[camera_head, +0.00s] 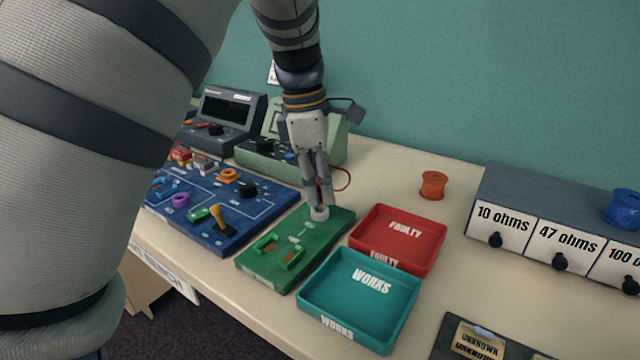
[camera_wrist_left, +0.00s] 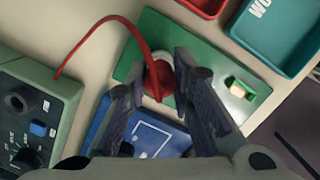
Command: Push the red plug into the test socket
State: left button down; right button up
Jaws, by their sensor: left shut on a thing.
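My left gripper (camera_head: 319,196) points down over the green test board (camera_head: 248,262) and is shut on the red plug (camera_wrist_left: 164,80). The plug is mostly hidden between the fingers in the head view. The test socket (camera_head: 320,213) is a pale ring at the board's far end, right under the fingertips. In the left wrist view the plug lies over the ring, with the ring's pale edge (camera_wrist_left: 149,62) showing beside it. I cannot tell how deep the plug sits. A red lead (camera_wrist_left: 130,27) curves from the plug toward the green meter (camera_wrist_left: 38,108). My right gripper is out of view.
The red FAULTY tray (camera_head: 436,250) and teal WORKS tray (camera_head: 408,318) stand right of the board. A blue circuit board (camera_head: 232,235) lies left, with a dark meter (camera_head: 245,133) behind. An orange spool (camera_head: 433,185) and labelled drawers (camera_head: 535,243) stand further right.

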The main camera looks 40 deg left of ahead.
pick_arm(q)
jog(key=shift+f, duration=0.9)
dwell(0.7)
jog(key=c, duration=0.8)
grip_release()
jog(key=shift+c, duration=0.2)
jog(key=shift+r, duration=4.05)
